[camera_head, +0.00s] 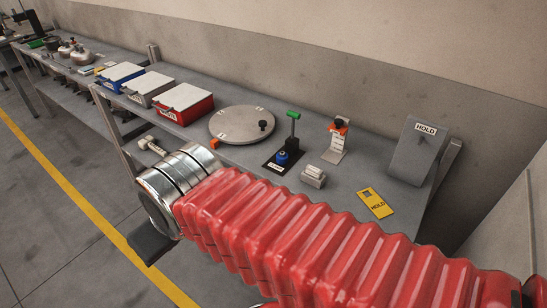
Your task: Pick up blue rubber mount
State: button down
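A small round blue piece with a dark top, which looks like the blue rubber mount (282,156), sits on a black labelled base plate (270,165) on the grey bench. A dark post with a green top (293,114) rises right beside it. My arm, in a red ribbed sleeve with a metal collar, crosses the foreground in front of the bench. A dark block at the collar's lower end looks like part of my gripper (150,243), well to the left of and nearer than the blue piece. Its fingertips cannot be made out, nor anything held.
A round grey plate (235,124) lies left of the black base. Blue, grey and red bins (184,104) stand farther left. A wall runs behind.

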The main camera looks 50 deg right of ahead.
aim_at(282, 157)
jog(key=u, duration=0.4)
jog(key=i, duration=0.25)
jog(key=z, duration=2.3)
